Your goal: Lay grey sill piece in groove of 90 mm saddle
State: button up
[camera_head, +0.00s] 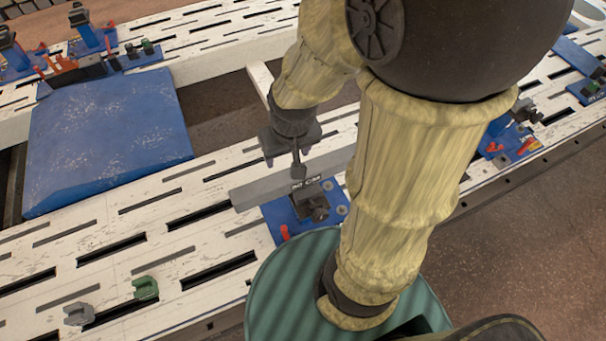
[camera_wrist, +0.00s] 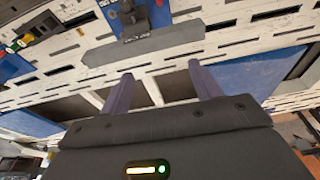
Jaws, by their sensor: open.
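The grey sill piece (camera_head: 252,191) is a long bar lying across the far side of the dark saddle (camera_head: 311,203), which has a white label and stands on a blue plate (camera_head: 279,216). In the wrist view the bar (camera_wrist: 145,43) lies level beside the labelled saddle (camera_wrist: 135,24). I cannot tell whether it sits in the groove. My gripper (camera_head: 297,160) is above the bar in the head view. In the wrist view its two fingers (camera_wrist: 163,84) are spread, with nothing between them and the bar beyond their tips. My arm hides the bar's right end in the head view.
A large blue pad (camera_head: 105,135) spans the frame at left. Blue plates with clamps and red levers stand at the far left (camera_head: 90,40) and right (camera_head: 515,140). Loose grey (camera_head: 79,314) and green (camera_head: 146,288) blocks sit on the slotted white bench at front left.

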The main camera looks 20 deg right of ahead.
jog(key=shift+o, duration=1.3)
jog(key=w+d+f+m+g+b, duration=0.1)
jog(key=w+d+f+m+b, duration=0.3)
jog(key=w+f+m, duration=0.5)
jog(key=shift+d+f+m+g+b, duration=0.3)
jog(key=shift+d+f+m+b, duration=0.1)
jog(key=shift+f, duration=0.05)
jog(key=w+d+f+m+g+b, duration=0.1)
jog(key=w+d+f+m+b, duration=0.1)
jog(key=w+d+f+m, duration=0.2)
notch_tip(320, 180, down, 4)
jog(key=d+m, duration=0.1)
jog(key=m, duration=0.2)
jog(key=shift+w+m+b, duration=0.2)
jog(key=shift+m+b, duration=0.1)
jog(key=shift+m, duration=0.1)
notch_tip(320, 180, down, 12)
jog(key=shift+w+f, duration=0.1)
jog(key=shift+f, duration=0.1)
